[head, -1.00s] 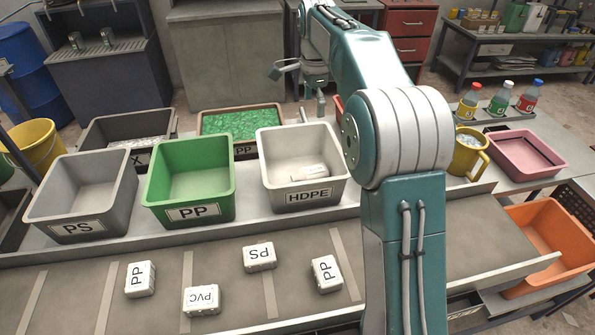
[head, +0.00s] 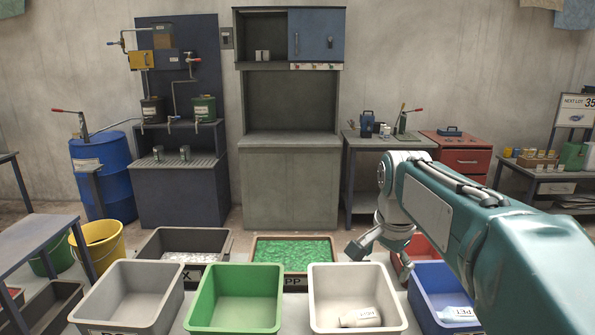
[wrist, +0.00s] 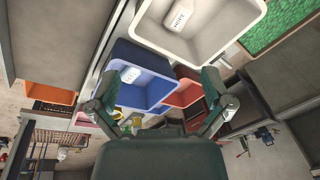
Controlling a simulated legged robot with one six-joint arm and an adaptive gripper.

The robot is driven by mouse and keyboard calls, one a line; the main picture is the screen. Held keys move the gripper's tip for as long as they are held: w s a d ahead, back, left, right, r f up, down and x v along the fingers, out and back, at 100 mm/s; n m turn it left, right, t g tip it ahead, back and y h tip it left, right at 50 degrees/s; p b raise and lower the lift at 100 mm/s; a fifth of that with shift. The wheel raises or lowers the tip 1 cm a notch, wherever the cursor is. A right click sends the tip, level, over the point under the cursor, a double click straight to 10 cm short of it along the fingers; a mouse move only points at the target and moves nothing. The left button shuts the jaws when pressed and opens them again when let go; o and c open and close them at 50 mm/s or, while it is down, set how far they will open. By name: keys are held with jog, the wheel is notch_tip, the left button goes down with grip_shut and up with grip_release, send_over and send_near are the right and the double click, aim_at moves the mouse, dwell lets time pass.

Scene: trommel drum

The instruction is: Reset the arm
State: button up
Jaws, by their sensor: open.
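My gripper (head: 360,246) hangs from the arm at the right of the head view, above and behind the white bin (head: 320,285). In the wrist view its two fingers (wrist: 160,103) are spread wide with nothing between them. Beyond them is the blue bin (wrist: 128,50), which also shows in the head view (head: 418,300), with a white PET block (head: 458,313) inside. The white bin holds a white block (head: 362,317), marked HDPE in the wrist view (wrist: 179,17).
A green bin (head: 200,300) and grey bin (head: 88,300) stand left of the white bin. Behind are a tray of green pieces (head: 292,250), a dark tray (head: 222,243) and a red bin (head: 415,248). Cabinets (head: 290,185) line the wall. A blue drum (head: 100,175) stands left.

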jog(key=s+f+n+t, duration=0.1)
jog(key=s+f+n, duration=0.2)
jog(key=s, duration=0.8)
jog(key=s+f+n+t, duration=0.2)
jog(key=s+f+n, duration=0.2)
jog(key=s+n, duration=0.3)
jog(key=s, duration=0.3)
jog(key=shift+s+a+f, duration=0.2)
jog(key=shift+s+a, duration=0.2)
